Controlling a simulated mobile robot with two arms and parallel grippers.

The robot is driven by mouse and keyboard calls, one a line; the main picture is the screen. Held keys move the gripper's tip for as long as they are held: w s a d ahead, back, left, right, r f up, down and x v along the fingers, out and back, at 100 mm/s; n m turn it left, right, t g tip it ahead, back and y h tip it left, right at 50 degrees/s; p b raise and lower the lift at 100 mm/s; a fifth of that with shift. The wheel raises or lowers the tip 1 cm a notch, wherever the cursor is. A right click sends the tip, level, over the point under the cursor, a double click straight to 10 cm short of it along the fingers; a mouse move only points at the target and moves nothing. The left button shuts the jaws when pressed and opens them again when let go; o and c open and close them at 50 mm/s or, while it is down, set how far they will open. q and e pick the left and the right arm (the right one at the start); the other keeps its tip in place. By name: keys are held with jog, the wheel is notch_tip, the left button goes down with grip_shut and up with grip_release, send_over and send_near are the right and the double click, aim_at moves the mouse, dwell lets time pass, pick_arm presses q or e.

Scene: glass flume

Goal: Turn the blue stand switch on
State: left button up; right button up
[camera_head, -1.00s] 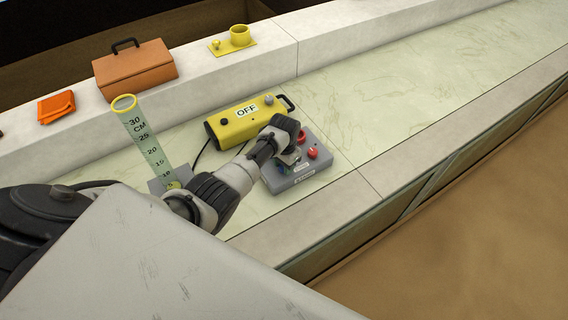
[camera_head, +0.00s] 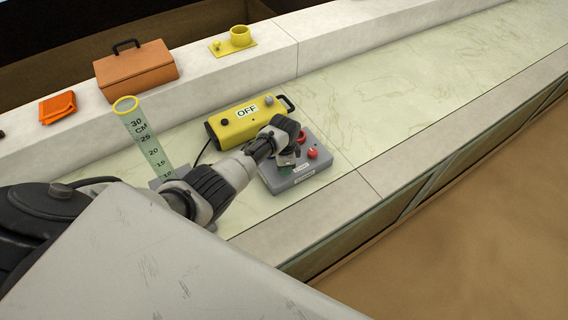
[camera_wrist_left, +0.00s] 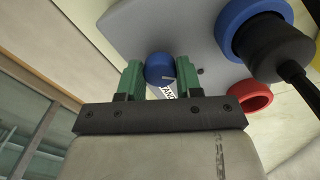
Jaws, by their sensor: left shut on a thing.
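The blue stand switch (camera_wrist_left: 160,67) is a round knob with a pale pointer line on a grey control box (camera_head: 312,175). In the left wrist view it sits between the two green fingers of my left gripper (camera_wrist_left: 159,78), which is shut on it. In the head view my left gripper (camera_head: 287,163) is over the left part of the box and hides the knob. A white label behind the knob is partly covered by the gripper. My right gripper is in neither view.
A red knob (camera_head: 313,153) is on the same box. A yellow case (camera_head: 238,124) reading OFF stands behind it. A clear measuring cylinder (camera_head: 146,136) stands at left. In the wrist view, blue (camera_wrist_left: 238,22) and red (camera_wrist_left: 254,94) rings are close right. The bench is clear to the right.

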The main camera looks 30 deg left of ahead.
pick_arm(q)
jog(key=m, duration=0.5)
jog(key=shift+m, duration=0.3)
jog(key=m+b, duration=0.1)
jog(key=m, duration=0.3)
jog(key=shift+m, duration=0.7)
jog(key=o, duration=0.9)
notch_tip(320, 180, up, 11)
jog(key=shift+f+b, duration=0.1)
jog(key=shift+b, duration=0.3)
